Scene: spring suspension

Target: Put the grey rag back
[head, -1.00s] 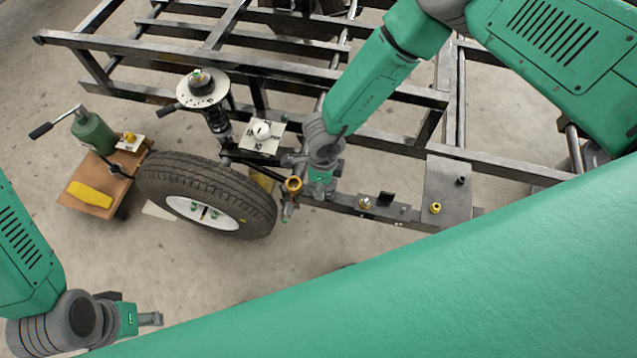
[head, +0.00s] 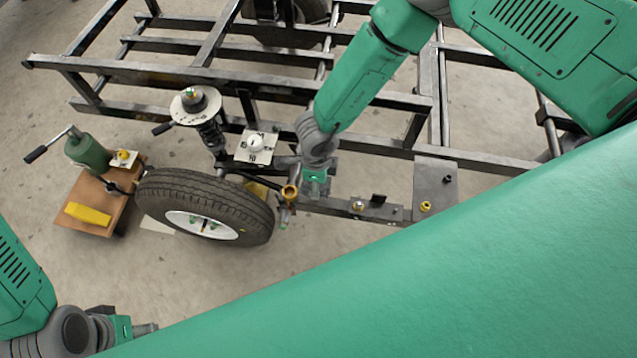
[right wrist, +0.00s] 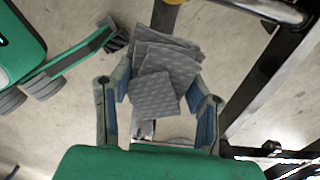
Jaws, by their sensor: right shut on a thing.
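The grey rag (right wrist: 160,80) shows in the right wrist view as a folded, patterned grey cloth in several layers. It lies between the two fingers of my right gripper (right wrist: 160,108), which is shut on it. In the head view my right gripper (head: 313,185) points down beside the hub side of the wheel, mostly hidden under its own wrist; I cannot make out the rag there. My left gripper (head: 146,329) is at the lower left of the head view, over bare floor and away from everything; its finger gap is not clear.
A black tyre (head: 205,205) and a spring strut (head: 207,125) stand left of my right gripper. The steel frame (head: 270,80) runs behind. A wooden cart (head: 95,225) with a green jack (head: 86,152) is at the left. A steel plate (head: 436,187) is at the right. The front floor is clear.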

